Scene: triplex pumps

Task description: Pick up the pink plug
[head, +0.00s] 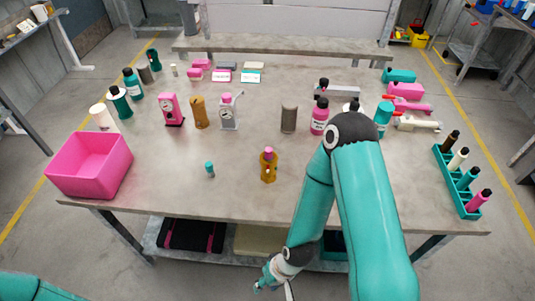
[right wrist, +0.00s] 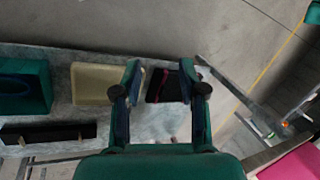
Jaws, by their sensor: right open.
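A small pink piece (head: 269,152) sits on top of an upright gold-brown body (head: 268,169) near the front middle of the table; it may be the pink plug. A pink piece with a dark tip (head: 479,202) stands at the near end of a teal rack (head: 456,190) on the right. I cannot tell for sure which is the plug. My right gripper (head: 272,285) is open and empty, low in front of the table's front edge. Its spread fingers show in the right wrist view (right wrist: 162,85), above the lower shelf. My left gripper is out of view.
A pink bin (head: 92,166) stands at the table's left front. A small teal piece (head: 209,169) stands left of the gold body. Bottles and gauges stand behind. A cream tray (right wrist: 97,83) and a teal crate (right wrist: 45,88) are on the lower shelf. The table's front centre is mostly clear.

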